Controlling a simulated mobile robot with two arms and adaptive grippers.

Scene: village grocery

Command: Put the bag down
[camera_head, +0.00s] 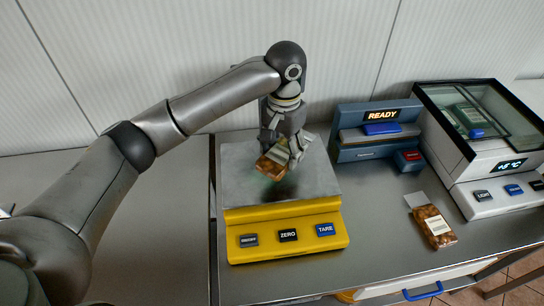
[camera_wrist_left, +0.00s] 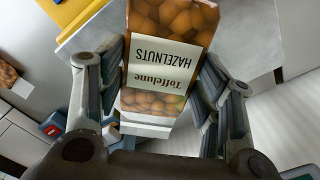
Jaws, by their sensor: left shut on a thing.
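The bag (camera_wrist_left: 165,58) is a hazelnut pack with a white label in the left wrist view, between the fingers of my left gripper (camera_wrist_left: 165,85). In the head view my left gripper (camera_head: 283,145) is shut on the bag (camera_head: 272,167), over the metal plate of a yellow scale (camera_head: 236,190). The bag looks tilted, with a dark shadow on the plate close by. I cannot tell whether it touches the plate. The gripper hides part of the bag. My right gripper is not in view.
A second brown bag (camera_head: 434,226) lies on the grey counter (camera_head: 388,262) right of the scale. Behind it stand a blue device (camera_head: 362,150) reading READY and a glass-lidded white unit (camera_head: 470,158). The counter left of the scale is mostly clear.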

